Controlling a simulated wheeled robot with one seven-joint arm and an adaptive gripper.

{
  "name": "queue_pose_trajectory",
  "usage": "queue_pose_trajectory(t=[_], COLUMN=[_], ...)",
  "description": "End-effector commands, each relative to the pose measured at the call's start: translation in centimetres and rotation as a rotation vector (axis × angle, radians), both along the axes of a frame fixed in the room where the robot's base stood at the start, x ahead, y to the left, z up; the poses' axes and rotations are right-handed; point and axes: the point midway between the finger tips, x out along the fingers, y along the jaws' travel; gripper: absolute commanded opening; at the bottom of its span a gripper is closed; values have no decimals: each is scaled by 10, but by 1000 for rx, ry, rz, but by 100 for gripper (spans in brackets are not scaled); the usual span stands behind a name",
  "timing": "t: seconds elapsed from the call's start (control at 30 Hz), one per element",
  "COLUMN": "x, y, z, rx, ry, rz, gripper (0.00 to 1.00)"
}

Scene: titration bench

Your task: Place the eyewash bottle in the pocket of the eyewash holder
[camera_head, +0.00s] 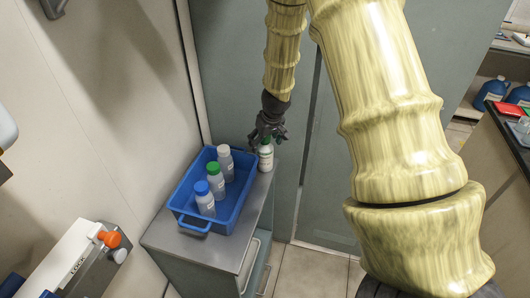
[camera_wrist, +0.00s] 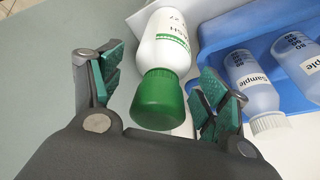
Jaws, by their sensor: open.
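The eyewash bottle (camera_wrist: 165,40) is white with green print and a green cap (camera_wrist: 158,98). In the head view the eyewash bottle (camera_head: 266,158) stands upright on a grey cabinet top, just right of the blue tray, with its upper part partly hidden by my gripper. My gripper (camera_head: 268,128) is at the bottle's cap. In the wrist view my gripper (camera_wrist: 160,92) is open, with its green-padded fingers on either side of the cap and gaps showing on both sides. I cannot make out the eyewash holder in either view.
A blue tray (camera_head: 190,222) stands left of the bottle on the cabinet (camera_head: 205,249). It holds sample bottles with a white cap (camera_head: 224,152), a green cap (camera_head: 213,168) and a blue cap (camera_head: 202,187). A wall (camera_head: 120,120) rises close on the left.

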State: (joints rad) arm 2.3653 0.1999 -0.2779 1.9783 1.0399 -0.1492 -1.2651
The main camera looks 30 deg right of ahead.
Motion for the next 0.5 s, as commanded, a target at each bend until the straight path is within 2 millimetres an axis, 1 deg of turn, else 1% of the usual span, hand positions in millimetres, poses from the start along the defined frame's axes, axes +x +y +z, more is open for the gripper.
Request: queue_pose_trajectory(t=[0.13, 0.33, 0.37, 0.5], x=[1, 2, 2, 2], y=[0, 0, 0, 0], z=[-5, -5, -5, -5], rx=[1, 0, 0, 0], ry=[0, 0, 0, 0], rz=[-2, -1, -1, -1], gripper=[75, 75, 72, 46])
